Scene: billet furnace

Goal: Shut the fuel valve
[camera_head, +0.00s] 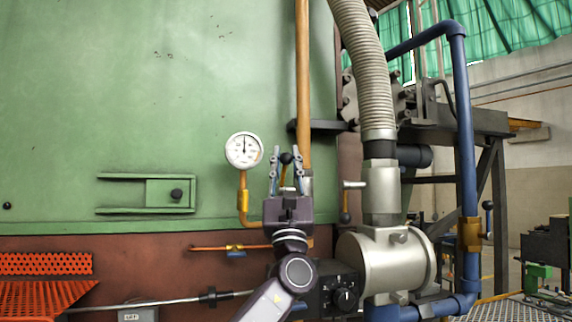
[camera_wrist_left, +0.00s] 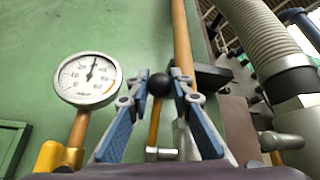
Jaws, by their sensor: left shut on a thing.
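The fuel valve's lever shows as an orange handle (camera_wrist_left: 154,124) with a black ball knob (camera_wrist_left: 159,84) on top, standing roughly upright in front of the vertical orange pipe (camera_head: 303,80). The knob also shows in the head view (camera_head: 286,158). My left gripper (camera_head: 286,160) points up in front of the pipe. Its two blue-padded fingers are closed around the lever at the knob; the wrist view shows the fingers (camera_wrist_left: 160,82) on either side of it. The valve body is largely hidden behind the gripper. My right gripper is not in view.
A pressure gauge (camera_head: 244,149) stands close left of the gripper. Right are a grey burner body (camera_head: 386,262), a short lever with a dark knob (camera_head: 345,215), a ribbed hose (camera_head: 362,70) and a blue pipe (camera_head: 466,140). The green furnace wall (camera_head: 130,90) lies behind.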

